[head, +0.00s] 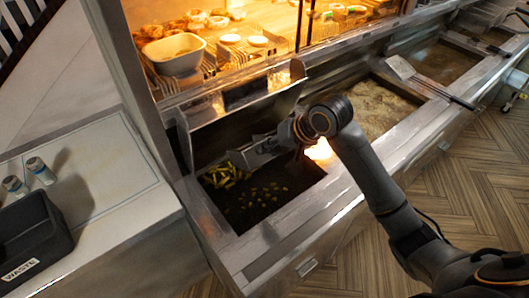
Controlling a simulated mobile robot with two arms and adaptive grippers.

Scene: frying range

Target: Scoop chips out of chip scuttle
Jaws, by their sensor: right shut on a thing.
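The chip scuttle (215,209) is a dark-bottomed metal well in the counter, left of centre in the head view. A pile of yellow-green chips (222,177) lies at its left side, and several loose chips are scattered over its dark floor. My right gripper (285,137) is over the back of the scuttle, shut on what looks like a metal scoop (262,154). The scoop points left and down, with its far end close to the chip pile. I cannot tell whether chips are in it. My left gripper is out of view.
A raised metal lid (240,104) stands behind the scuttle. A lit warming cabinet with a white dish (174,53) is beyond it. Fryer wells (375,105) lie right, with a flat-bladed tool (402,68) across their edge. A black waste bin (33,240) and two shakers stand left.

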